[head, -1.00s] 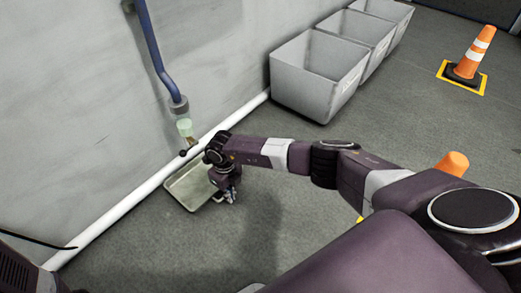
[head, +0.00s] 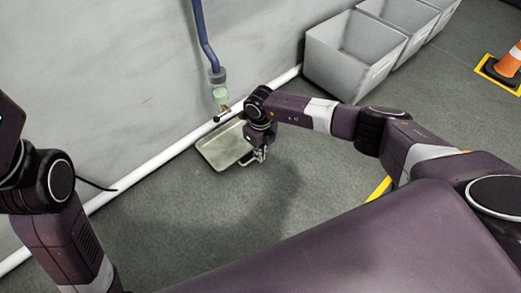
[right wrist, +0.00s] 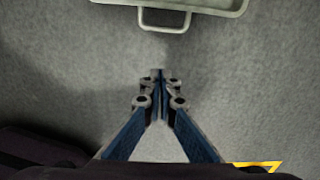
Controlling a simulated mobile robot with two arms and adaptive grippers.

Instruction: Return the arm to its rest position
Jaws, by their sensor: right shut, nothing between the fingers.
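My right arm reaches across the head view toward the wall, and its gripper (head: 260,154) is at the near right side of a metal tray on the floor. In the right wrist view the right gripper (right wrist: 158,76) has its fingers together with nothing between them. The tray (head: 213,152) is shallow and pale, and its rim and wire handle show in the right wrist view (right wrist: 180,28), apart from the fingertips. My left arm shows at the left edge of the head view; its gripper is out of the picture.
A blue pipe (head: 203,35) with a pale green end (head: 221,95) comes down the wall above the tray. Grey bins (head: 345,55) stand along the wall. An orange cone (head: 510,65) is at the far right. The floor (head: 330,200) between is clear.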

